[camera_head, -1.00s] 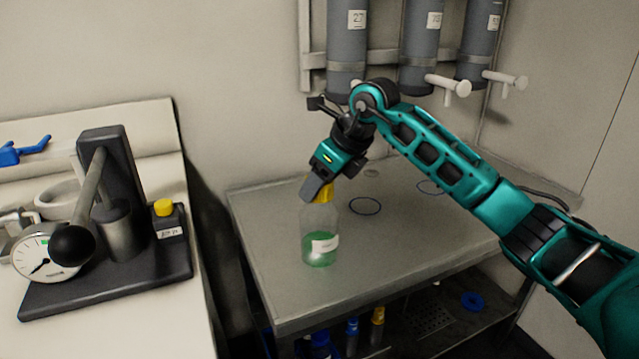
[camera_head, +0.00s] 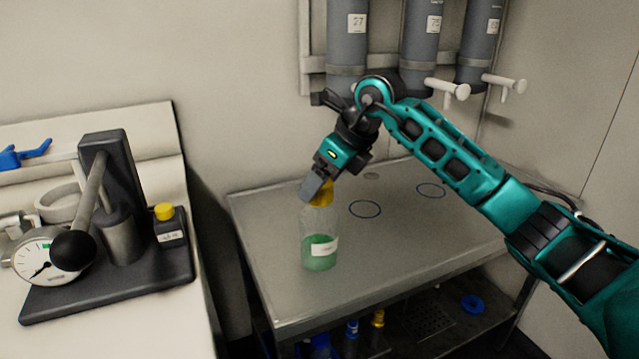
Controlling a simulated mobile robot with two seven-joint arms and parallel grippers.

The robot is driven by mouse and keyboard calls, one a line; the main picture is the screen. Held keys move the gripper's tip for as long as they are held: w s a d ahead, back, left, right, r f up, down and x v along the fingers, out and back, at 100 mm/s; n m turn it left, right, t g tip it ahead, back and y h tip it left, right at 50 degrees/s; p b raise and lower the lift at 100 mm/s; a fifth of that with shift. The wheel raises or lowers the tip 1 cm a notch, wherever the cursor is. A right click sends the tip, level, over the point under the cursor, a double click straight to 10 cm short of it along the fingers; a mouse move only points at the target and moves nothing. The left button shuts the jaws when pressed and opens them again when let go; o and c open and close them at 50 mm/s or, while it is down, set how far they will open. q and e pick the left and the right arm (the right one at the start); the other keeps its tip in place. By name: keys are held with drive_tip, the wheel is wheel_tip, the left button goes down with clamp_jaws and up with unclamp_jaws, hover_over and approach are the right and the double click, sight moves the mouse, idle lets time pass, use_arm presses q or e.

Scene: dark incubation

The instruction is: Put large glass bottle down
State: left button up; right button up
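The large glass bottle (camera_head: 319,238) is clear, with green liquid low inside, a white label and a yellow cap (camera_head: 318,197). It is upright over the left part of the grey metal table (camera_head: 400,255); I cannot tell if its base touches the top. My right gripper (camera_head: 317,188) comes from above and is shut on the bottle at its yellow cap. The fingers hide part of the cap. My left gripper is not in view.
Two dark rings (camera_head: 365,209) mark the table top, behind and right of the bottle. Grey cylinders with white taps (camera_head: 447,86) hang on the back wall. A left bench holds a press (camera_head: 118,205) with a gauge and a small yellow-capped bottle (camera_head: 169,227). Small bottles sit on the shelf below.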

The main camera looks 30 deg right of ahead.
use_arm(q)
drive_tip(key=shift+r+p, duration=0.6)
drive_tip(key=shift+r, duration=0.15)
use_arm(e)
drive_tip(key=v, duration=1)
drive_tip(key=shift+r, duration=0.2)
